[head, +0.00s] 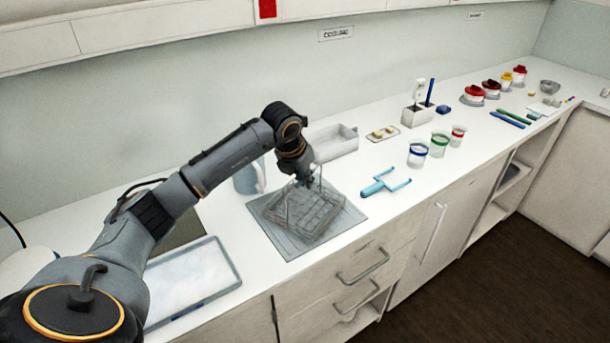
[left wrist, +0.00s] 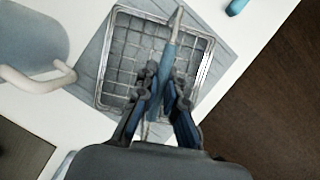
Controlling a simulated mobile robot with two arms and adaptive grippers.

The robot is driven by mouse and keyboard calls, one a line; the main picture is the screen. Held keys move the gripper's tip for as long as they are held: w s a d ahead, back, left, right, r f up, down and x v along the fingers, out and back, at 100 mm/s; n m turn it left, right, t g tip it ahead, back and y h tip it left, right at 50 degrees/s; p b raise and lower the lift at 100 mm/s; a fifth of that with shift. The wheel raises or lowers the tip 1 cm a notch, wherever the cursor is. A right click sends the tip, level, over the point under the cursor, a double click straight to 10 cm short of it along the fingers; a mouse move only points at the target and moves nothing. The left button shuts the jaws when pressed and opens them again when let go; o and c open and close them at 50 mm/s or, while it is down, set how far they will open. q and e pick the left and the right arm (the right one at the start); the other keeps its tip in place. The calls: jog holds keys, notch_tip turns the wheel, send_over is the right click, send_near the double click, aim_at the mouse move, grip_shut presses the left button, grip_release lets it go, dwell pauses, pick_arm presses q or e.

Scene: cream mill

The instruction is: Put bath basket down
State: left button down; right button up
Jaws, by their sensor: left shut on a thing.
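The bath basket (head: 320,217) is a wire basket with a grid floor and a tall handle. In the head view it is over a grey mat (head: 267,227) on the counter; I cannot tell whether it touches the mat. My left gripper (head: 306,181) is above the basket at its handle. In the left wrist view the gripper (left wrist: 164,98) is shut on the handle, and the basket (left wrist: 108,62) shows beneath it. The basket appears about level and mostly within the mat. My right gripper is not in view.
A white bin (head: 333,143) stands behind the mat and a grey jug (head: 247,178) behind it to the left. A light-blue forked tool (head: 384,182) lies to the right. A tray (head: 193,281) is at the left. Cups (head: 418,154) stand farther right.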

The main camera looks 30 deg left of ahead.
pick_arm(q)
jog(key=shift+f, duration=0.15)
jog(key=c, duration=1.4)
grip_release()
jog(key=shift+c, duration=0.2)
jog(key=shift+s+r, duration=0.1)
jog(key=shift+r, duration=0.2)
jog(key=b+v, duration=0.2)
jog(key=v, duration=0.9)
jog(key=shift+s+r, duration=0.15)
jog(key=shift+s, duration=0.05)
